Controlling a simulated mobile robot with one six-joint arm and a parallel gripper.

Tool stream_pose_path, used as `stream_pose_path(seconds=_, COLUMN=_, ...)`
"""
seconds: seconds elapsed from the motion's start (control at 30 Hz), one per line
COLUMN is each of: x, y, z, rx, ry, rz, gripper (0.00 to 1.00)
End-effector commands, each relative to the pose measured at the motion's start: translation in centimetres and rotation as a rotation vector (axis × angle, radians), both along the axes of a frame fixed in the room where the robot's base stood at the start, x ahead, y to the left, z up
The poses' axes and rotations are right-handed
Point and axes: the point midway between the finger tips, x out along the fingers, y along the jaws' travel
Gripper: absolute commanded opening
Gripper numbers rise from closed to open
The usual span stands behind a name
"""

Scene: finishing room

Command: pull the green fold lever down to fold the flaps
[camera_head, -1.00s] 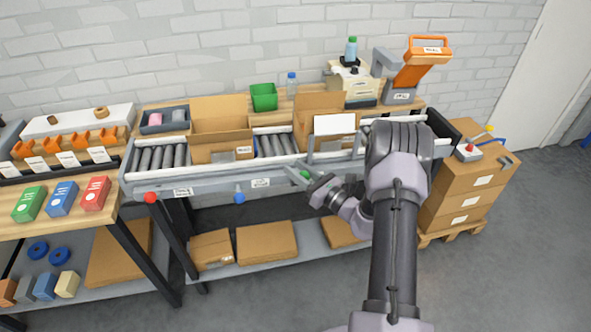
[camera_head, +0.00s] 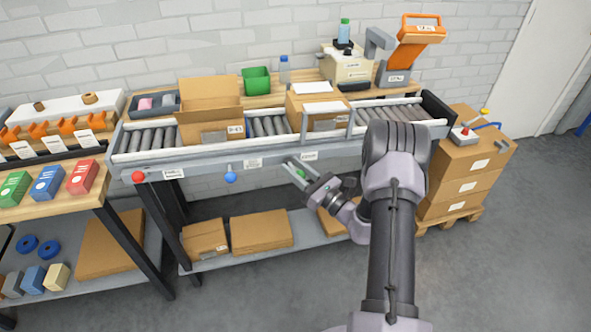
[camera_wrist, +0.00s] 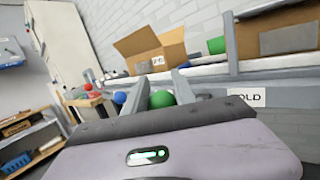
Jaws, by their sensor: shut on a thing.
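The green fold lever's round knob (camera_head: 302,174) hangs below the conveyor's front rail, under a small white label (camera_head: 310,156). My gripper (camera_head: 304,178) is shut on the lever, with its fingers on either side of the knob. The wrist view shows the green knob (camera_wrist: 162,98) between the two fingers, beside the FOLD label (camera_wrist: 245,100). The carton (camera_head: 297,118) at the fold station stands behind the rail. Its top looks covered, with white pieces (camera_head: 323,107) lying nearly flat. My fingers hide part of the lever.
A blue knob (camera_head: 230,177) and a red knob (camera_head: 138,176) are on the same rail to the left. An open carton (camera_head: 208,124) stands on the rollers there. Flat cardboard (camera_head: 264,231) lies on the shelf below. Stacked boxes (camera_head: 466,160) stand at the right.

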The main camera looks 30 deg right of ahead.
Motion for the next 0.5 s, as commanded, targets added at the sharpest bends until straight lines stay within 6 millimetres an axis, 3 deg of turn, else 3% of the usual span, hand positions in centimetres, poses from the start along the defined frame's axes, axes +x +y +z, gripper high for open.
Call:
stream_pose_path(seconds=0.3, x=-0.19, y=0.77, z=-0.46, rx=0.001, ry=0.011, rz=0.020, gripper=0.00)
stream_pose_path(seconds=0.33, x=-0.19, y=0.78, z=-0.47, rx=0.002, ry=0.013, rz=0.020, gripper=0.38)
stream_pose_path(seconds=0.4, x=-0.17, y=0.72, z=-0.46, rx=0.001, ry=0.012, rz=0.019, gripper=0.52)
stream_pose_path(seconds=0.5, x=-0.14, y=0.60, z=-0.39, rx=0.001, ry=0.009, rz=0.015, gripper=0.53)
